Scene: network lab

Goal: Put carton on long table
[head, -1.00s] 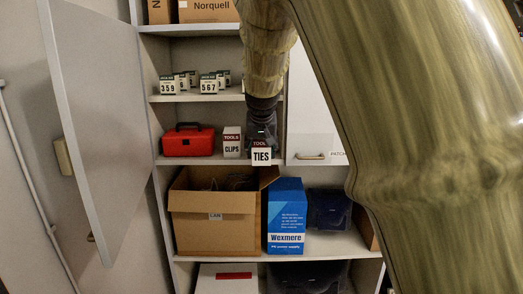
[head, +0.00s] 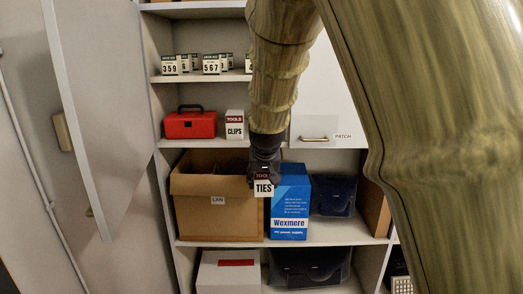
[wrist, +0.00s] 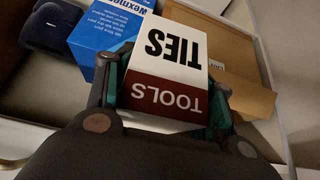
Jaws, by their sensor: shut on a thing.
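The carton, a small white box with a dark red band and the words "TOOLS" and "TIES", shows in the head view (head: 263,187). In the wrist view the carton (wrist: 172,62) is upside down between the fingers. My gripper (wrist: 165,95) is shut on it; the gripper also shows in the head view (head: 265,168). The carton is held in front of the shelf unit, overlapping the gap between the cardboard box and the blue Wexmere box in the picture. The long table is not in view.
An open cabinet door (head: 85,110) stands at the left. Shelves hold a red toolbox (head: 190,123), a "CLIPS" carton (head: 234,125), an open cardboard box (head: 217,215), a blue Wexmere box (head: 290,207) and a dark case (head: 333,195). A closed "PATCH" door (head: 322,100) is at the upper right.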

